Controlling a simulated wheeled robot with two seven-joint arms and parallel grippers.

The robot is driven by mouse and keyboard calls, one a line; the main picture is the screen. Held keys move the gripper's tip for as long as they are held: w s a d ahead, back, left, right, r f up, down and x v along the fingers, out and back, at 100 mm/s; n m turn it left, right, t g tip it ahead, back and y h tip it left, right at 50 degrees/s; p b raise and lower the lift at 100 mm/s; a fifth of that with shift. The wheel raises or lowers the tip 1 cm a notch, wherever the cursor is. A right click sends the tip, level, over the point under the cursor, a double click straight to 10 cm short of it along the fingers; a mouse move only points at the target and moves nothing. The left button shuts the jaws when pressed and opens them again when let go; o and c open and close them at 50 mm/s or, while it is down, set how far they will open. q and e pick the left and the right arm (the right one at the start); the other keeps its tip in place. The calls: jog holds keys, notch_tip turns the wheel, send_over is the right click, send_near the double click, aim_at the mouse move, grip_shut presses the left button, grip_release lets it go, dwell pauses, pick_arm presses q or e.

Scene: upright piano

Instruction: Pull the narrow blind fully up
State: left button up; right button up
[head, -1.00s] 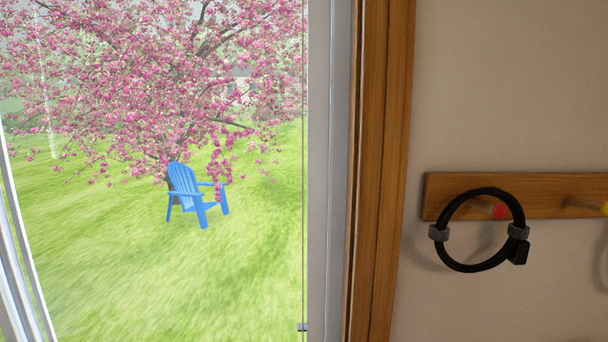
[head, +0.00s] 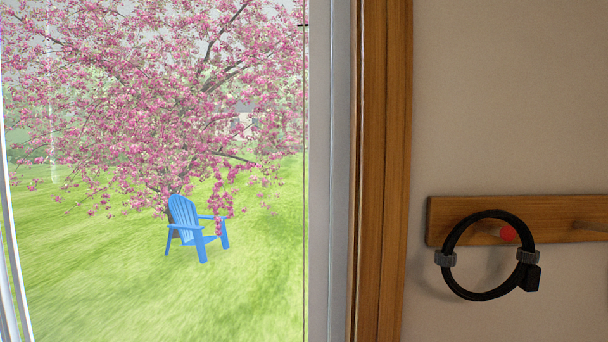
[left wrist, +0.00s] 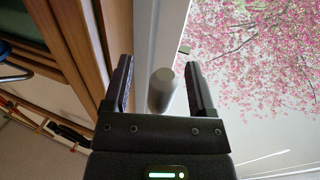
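No blind slats or fabric that I can make out show in either view. A thin vertical cord or line (head: 305,150) runs along the right edge of the window glass in the head view. My left gripper (left wrist: 161,75) is open in the left wrist view. A grey cylinder (left wrist: 161,92) lies between its two fingers, with a visible gap on each side; I cannot tell whether it is the blind's pull. The left gripper is outside the head view. My right gripper shows in no view.
The white window frame (head: 331,150) and wooden trim (head: 384,150) stand right of the glass. A black ring (head: 455,276) hangs on a wooden peg rail (head: 565,212) on the wall. A blue chair (head: 184,213) and a blossoming tree (head: 150,100) are outside.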

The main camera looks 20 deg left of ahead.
pick_arm(q)
jog(key=s+p, duration=0.3)
jog(key=s, duration=0.2)
jog(key=shift+a, duration=0.1)
dwell(0.3)
